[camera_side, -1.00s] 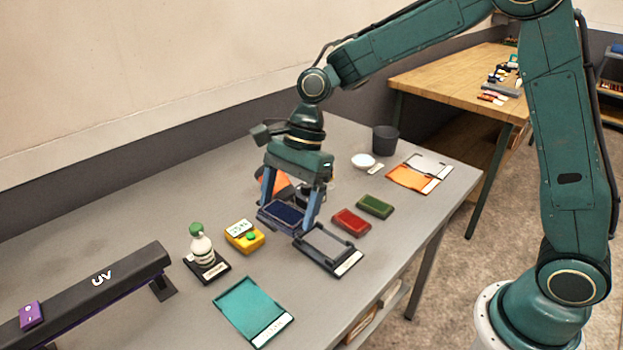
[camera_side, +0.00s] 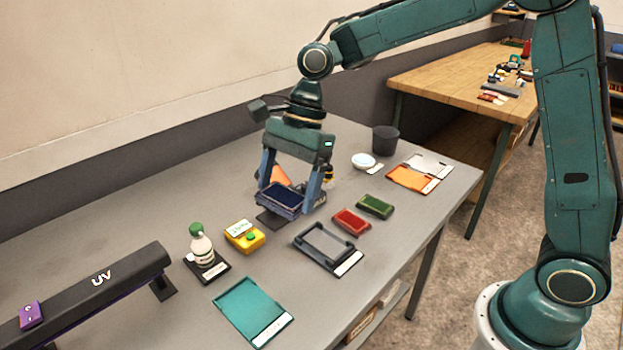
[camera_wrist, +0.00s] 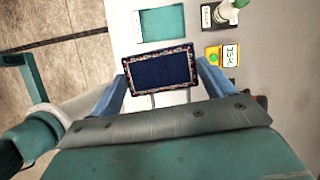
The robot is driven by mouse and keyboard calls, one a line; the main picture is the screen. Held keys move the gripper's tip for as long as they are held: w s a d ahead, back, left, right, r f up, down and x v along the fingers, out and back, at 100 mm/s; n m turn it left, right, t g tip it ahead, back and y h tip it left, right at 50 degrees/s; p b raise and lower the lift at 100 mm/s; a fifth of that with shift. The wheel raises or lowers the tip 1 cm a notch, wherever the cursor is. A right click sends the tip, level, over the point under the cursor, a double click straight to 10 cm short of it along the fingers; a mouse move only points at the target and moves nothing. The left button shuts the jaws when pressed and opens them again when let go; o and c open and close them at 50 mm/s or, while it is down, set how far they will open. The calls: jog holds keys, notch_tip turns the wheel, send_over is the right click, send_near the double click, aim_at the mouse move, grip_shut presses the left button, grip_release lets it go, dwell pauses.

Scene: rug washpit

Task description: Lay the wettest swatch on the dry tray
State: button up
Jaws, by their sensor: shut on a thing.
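My gripper (camera_side: 289,204) is shut on a dark blue swatch (camera_side: 280,196) with a patterned border. It holds the swatch by two opposite edges above the bench. The swatch also shows in the wrist view (camera_wrist: 160,69), between the fingers. A red swatch (camera_side: 351,222) and a green swatch (camera_side: 375,206) lie on the bench to the right. A grey framed tray (camera_side: 315,254) with a white label lies in front of my gripper, and I see no swatch on it. A flat teal tray (camera_side: 248,305) lies nearer; it shows in the wrist view (camera_wrist: 162,22). Tray labels are unreadable.
A yellow meter (camera_side: 245,237) and a white bottle with a green cap (camera_side: 201,245) stand left of my gripper. A black UV lamp bar (camera_side: 90,285) is at far left. An orange tray (camera_side: 408,179), white dish (camera_side: 363,161) and dark cup (camera_side: 385,140) stand behind right.

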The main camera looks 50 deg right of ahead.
jog(key=shift+w+d+f, duration=0.1)
jog(key=shift+d+f, duration=0.3)
jog(key=shift+f, duration=0.05)
jog(key=m, duration=0.1)
send_over(324, 245)
jog(key=d, duration=0.2)
notch_tip(324, 245, down, 10)
jog(key=shift+w+a, duration=0.2)
jog(key=shift+f, duration=0.3)
jog(key=shift+f, duration=2.6)
jog(key=shift+f, duration=0.55)
jog(key=o, duration=0.9)
jog(key=shift+s, duration=0.15)
